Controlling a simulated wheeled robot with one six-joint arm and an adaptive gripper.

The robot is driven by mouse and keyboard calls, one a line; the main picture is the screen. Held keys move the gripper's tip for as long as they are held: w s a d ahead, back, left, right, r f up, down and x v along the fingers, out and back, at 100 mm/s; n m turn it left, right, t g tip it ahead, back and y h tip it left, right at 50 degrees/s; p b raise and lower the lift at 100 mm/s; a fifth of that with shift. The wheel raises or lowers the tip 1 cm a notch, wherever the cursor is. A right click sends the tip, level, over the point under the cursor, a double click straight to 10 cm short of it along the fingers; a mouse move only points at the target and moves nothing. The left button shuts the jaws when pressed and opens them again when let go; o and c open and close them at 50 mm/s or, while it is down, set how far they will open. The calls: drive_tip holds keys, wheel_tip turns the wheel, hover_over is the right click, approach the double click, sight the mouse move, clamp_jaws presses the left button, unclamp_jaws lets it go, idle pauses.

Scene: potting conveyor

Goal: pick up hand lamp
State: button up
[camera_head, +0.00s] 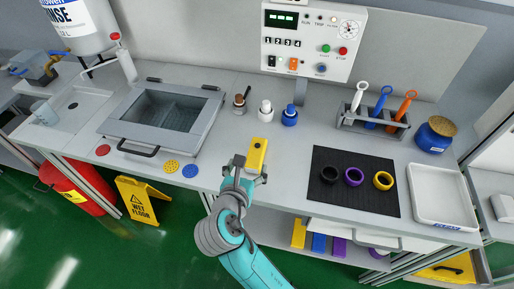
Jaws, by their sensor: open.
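A small yellow block-like object (258,150) with a dark spot lies near the front edge of the grey bench (220,140). It looks like the hand lamp, though it is too small to be sure. My gripper (250,170) is open at the near end of it. The fingers hide part of that end, and I cannot tell whether they touch it.
Brown, white and blue bottles (265,110) stand behind. A lidded basin (165,110) is left; a black mat (345,200) with three rings and a white tray (440,222) are right. A tool rack (370,127) stands at the back.

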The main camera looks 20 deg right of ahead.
sight(255, 156)
drive_tip(key=x, duration=0.5)
drive_tip(key=shift+d, duration=0.15)
drive_tip(key=shift+s+f+x, duration=0.1)
drive_tip(key=shift+x, duration=1.3)
drive_tip(key=shift+s+f+x, duration=0.1)
drive_tip(key=shift+f+x, duration=0.05)
drive_tip(key=shift+x, duration=1.25)
drive_tip(key=c, duration=1.1)
